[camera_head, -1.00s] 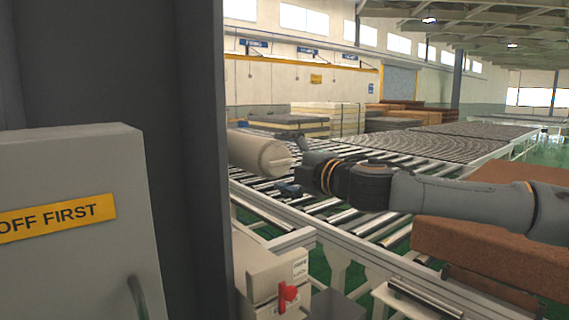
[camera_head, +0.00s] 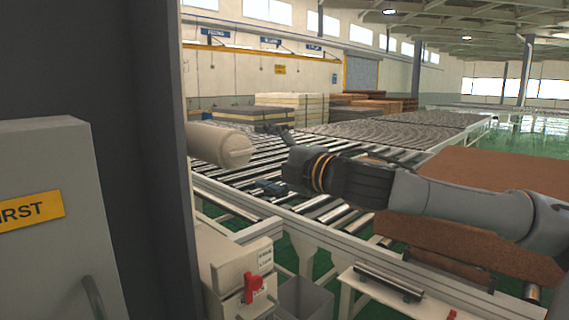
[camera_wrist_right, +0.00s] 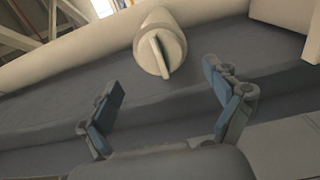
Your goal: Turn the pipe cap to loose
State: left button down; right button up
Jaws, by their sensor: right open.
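The pipe cap (camera_head: 237,152) is the round cream end of a thick cream pipe (camera_head: 205,142) that comes out from behind a dark post. In the right wrist view the cap (camera_wrist_right: 160,52) faces me, with a raised straight bar across its face, standing close to upright in the picture. My right gripper (camera_head: 273,160) is just right of the cap in the head view. Its two fingers are spread wide and empty. In the wrist view the gripper (camera_wrist_right: 165,82) has the cap ahead, between and beyond the fingertips, apart from them. My left gripper is not in view.
A dark post (camera_head: 160,220) and a grey cabinet (camera_head: 45,250) with a yellow sign fill the left. A roller conveyor (camera_head: 300,215) runs below my right arm. A box with a red handle (camera_head: 253,287) stands below the pipe. A brown slab (camera_head: 470,190) lies behind the arm.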

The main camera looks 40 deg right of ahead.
jog(key=s, duration=0.5)
jog(key=shift+s+d, duration=0.2)
jog(key=shift+s, duration=0.05)
jog(key=shift+w, duration=0.1)
jog(key=shift+f, duration=0.1)
dwell(0.4)
